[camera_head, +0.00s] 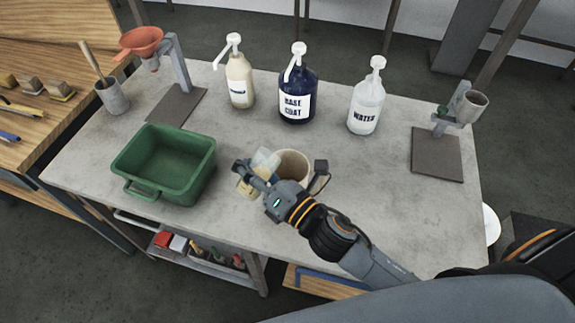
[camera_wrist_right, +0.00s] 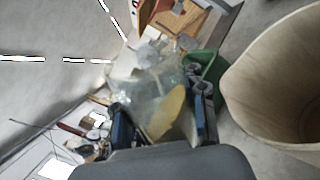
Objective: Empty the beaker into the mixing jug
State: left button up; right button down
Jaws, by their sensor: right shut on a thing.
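My right gripper (camera_head: 256,174) is shut on a clear beaker (camera_head: 266,158) and holds it just left of the mixing jug. The beaker also shows between the fingers in the right wrist view (camera_wrist_right: 150,80), with a yellowish content (camera_wrist_right: 168,112) inside. It seems tilted, but how far I cannot tell. The mixing jug (camera_head: 294,161) is a wide beige vessel on the table, partly hidden behind my gripper. Its open mouth and inner wall (camera_wrist_right: 275,85) fill the right of the wrist view. No stream between beaker and jug is visible. My left gripper is not in view.
A green bin (camera_head: 165,189) stands left on the grey table (camera_head: 345,200). Pump bottles, cream (camera_head: 240,82), dark blue (camera_head: 297,98) and water (camera_head: 367,102), line the back. Stands with an orange funnel (camera_head: 143,42) and a grey cup (camera_head: 471,106) flank them. The table's right front is clear.

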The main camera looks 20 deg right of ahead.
jog(key=shift+w+a+r, duration=0.1)
jog(key=shift+r+m, duration=0.15)
jog(key=shift+m, duration=0.25)
jog(key=shift+m, duration=0.3)
jog(key=shift+r, duration=0.15)
jog(key=shift+r+m, duration=0.1)
jog(key=shift+m, duration=0.4)
jog(key=shift+b, duration=0.35)
jog(key=shift+f+m+t, duration=0.2)
jog(key=shift+m+t, duration=0.1)
jog(key=shift+m, duration=0.1)
jog(key=shift+b, duration=0.35)
jog(key=shift+f+m, duration=0.15)
jog(key=shift+m, duration=0.25)
